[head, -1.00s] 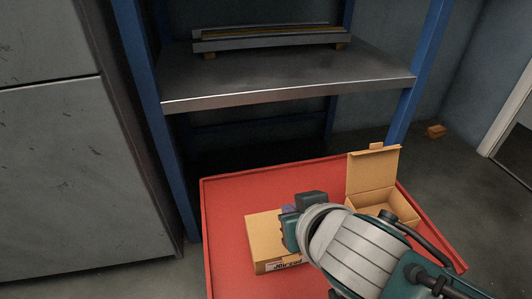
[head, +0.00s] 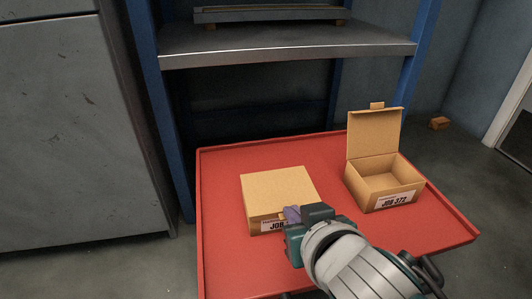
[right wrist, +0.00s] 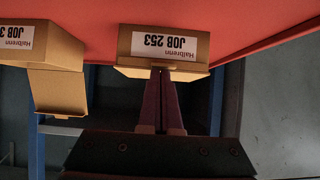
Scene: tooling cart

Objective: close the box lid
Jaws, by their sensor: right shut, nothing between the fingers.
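A cardboard box (head: 277,187) labelled JOB 253 sits on the red cart at the left, its lid lying flat on top. A second cardboard box (head: 368,188) stands to its right, empty inside, with its lid (head: 374,133) upright at the back. My right gripper (head: 291,214) is shut and empty at the front of the JOB 253 box, close to its front top edge; I cannot tell whether it touches. In the right wrist view, upside down, the shut fingers (right wrist: 162,92) point at the JOB 253 box (right wrist: 128,42); the open box (right wrist: 50,50) is at the left. My left gripper is not in view.
The red cart top (head: 226,236) has a low rim and free room around the boxes. A blue-framed metal shelf (head: 285,46) stands behind it, a grey cabinet (head: 75,130) at the left. A small orange-brown block (head: 439,123) lies on the floor.

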